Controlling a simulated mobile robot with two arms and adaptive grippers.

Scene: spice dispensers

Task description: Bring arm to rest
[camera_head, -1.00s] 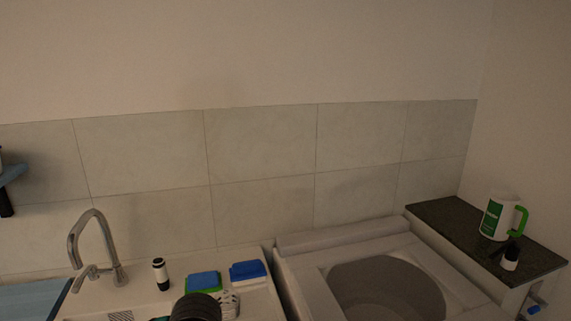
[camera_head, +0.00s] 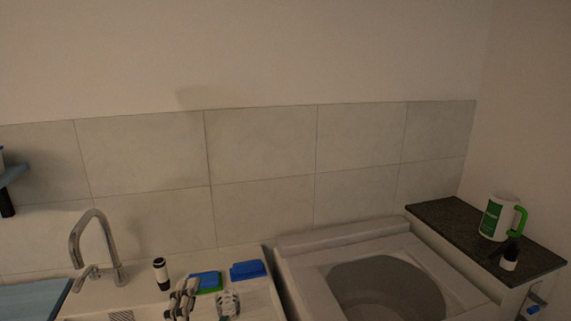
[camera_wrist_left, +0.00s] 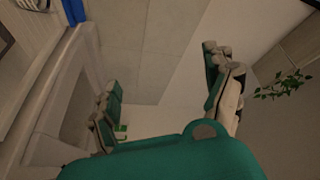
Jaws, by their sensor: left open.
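The large teal part at the bottom of that view is also mine. Most of the left arm is hidden below the head view's frame. My right gripper is in neither view.
Near the gripper stand a black-and-white bottle (camera_head: 161,273), blue-green sponges (camera_head: 207,281), a blue block (camera_head: 247,270) and a slotted whitish item (camera_head: 228,303). A tap (camera_head: 101,245) rises at left. A jug (camera_head: 497,218) and small bottle (camera_head: 510,258) stand on a dark shelf (camera_head: 440,216).

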